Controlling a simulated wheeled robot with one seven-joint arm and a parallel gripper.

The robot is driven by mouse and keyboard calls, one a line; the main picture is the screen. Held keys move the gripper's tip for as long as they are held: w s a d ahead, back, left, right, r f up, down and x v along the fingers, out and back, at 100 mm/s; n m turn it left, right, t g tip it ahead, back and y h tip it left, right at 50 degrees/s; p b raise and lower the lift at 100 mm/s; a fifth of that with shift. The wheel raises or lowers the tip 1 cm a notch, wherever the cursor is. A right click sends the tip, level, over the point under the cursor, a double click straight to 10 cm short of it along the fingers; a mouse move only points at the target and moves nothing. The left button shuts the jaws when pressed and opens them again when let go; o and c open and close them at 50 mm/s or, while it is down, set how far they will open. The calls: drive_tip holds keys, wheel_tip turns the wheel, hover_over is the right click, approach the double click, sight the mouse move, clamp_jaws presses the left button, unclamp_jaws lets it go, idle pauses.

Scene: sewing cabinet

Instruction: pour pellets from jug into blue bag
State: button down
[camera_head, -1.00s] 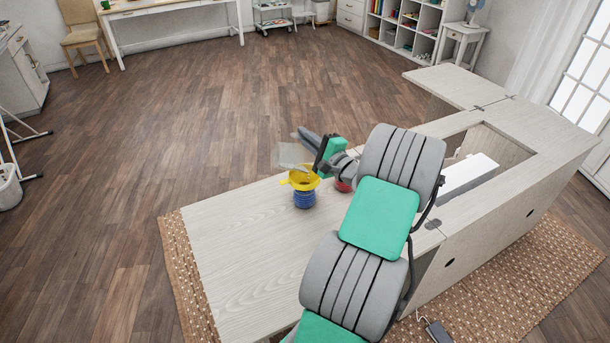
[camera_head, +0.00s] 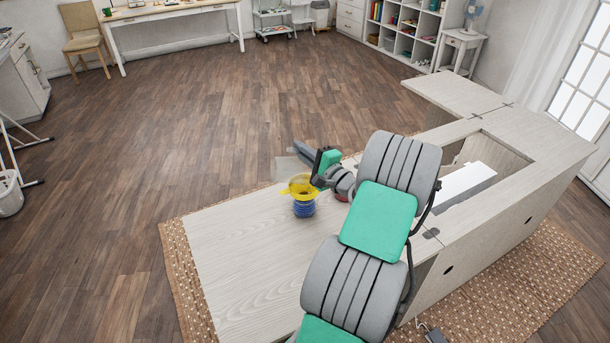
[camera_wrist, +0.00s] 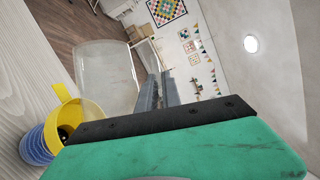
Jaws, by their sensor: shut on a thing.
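The clear jug (camera_head: 286,169) is tilted on its side, above and slightly left of the yellow funnel. My gripper (camera_wrist: 160,92) is shut on the jug's handle. The jug's body (camera_wrist: 105,78) looks clear in the wrist view, and I can make out no pellets in it. The blue bag (camera_head: 304,209) stands upright on the pale tabletop, with the yellow funnel (camera_head: 301,186) in its top. In the wrist view the blue bag (camera_wrist: 34,147) and yellow funnel (camera_wrist: 88,110) are at lower left, partly hidden by my gripper body. The bag's contents are hidden.
The pale wooden cabinet top (camera_head: 235,245) is clear to the left and front of the bag. An open recess with a white block (camera_head: 466,183) lies to the right. A woven rug (camera_head: 480,295) surrounds the cabinet, on a wooden floor.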

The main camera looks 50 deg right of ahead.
sight(287, 160)
drive_tip(key=w+a+r+n, duration=0.1)
drive_tip(key=a+r+n+g+p, duration=0.1)
drive_tip(key=a+n, duration=0.1)
drive_tip(key=shift+w+r, duration=0.25)
drive_tip(key=shift+w, duration=0.15)
drive_tip(key=shift+a+f+b, duration=0.45)
drive_tip(key=shift+f+b, duration=0.2)
drive_tip(key=shift+w+d+f+n, duration=0.1)
drive_tip(key=shift+f+n, duration=0.15)
drive_tip(key=shift+n, duration=0.15)
drive_tip(key=w+a+f+n+g+h+b, duration=0.1)
drive_tip(key=w+a+f+n+g+h, duration=0.1)
drive_tip(key=a+n, duration=0.4)
drive_tip(key=w+a+f+n+g+h+b, duration=0.2)
drive_tip(key=w+a+f+n+g+h, duration=0.1)
drive_tip(key=w+a+f+n, duration=0.1)
drive_tip(key=w+a+n, duration=0.1)
drive_tip(key=a+n, duration=0.1)
drive_tip(key=shift+w+a+f+n+g, duration=0.15)
drive_tip(key=shift+a+f+n+g, duration=0.05)
drive_tip(key=shift+n+g, duration=0.1)
drive_tip(key=shift+a, duration=0.1)
